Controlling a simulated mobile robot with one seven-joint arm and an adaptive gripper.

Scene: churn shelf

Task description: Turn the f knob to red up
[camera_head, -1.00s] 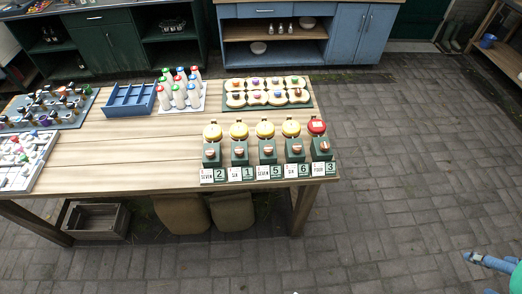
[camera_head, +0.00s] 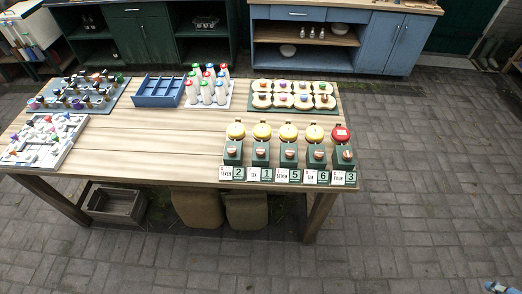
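A row of several green boxes stands along the front right of the wooden table (camera_head: 150,165). Each box has a small brownish knob on its front, such as the rightmost knob (camera_head: 347,155). White word cards and green number plates sit in front, and the rightmost plate (camera_head: 350,178) reads 3. The lettering and knob markings are too small to tell which is f.
Behind the boxes is a green tray (camera_head: 251,97) with bread-shaped pieces. White bottles (camera_head: 205,93), an empty blue divided tray (camera_head: 158,91) and two boards of small items are farther left. Paved floor is clear in front and right. A partial blue object (camera_head: 500,287) shows bottom right.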

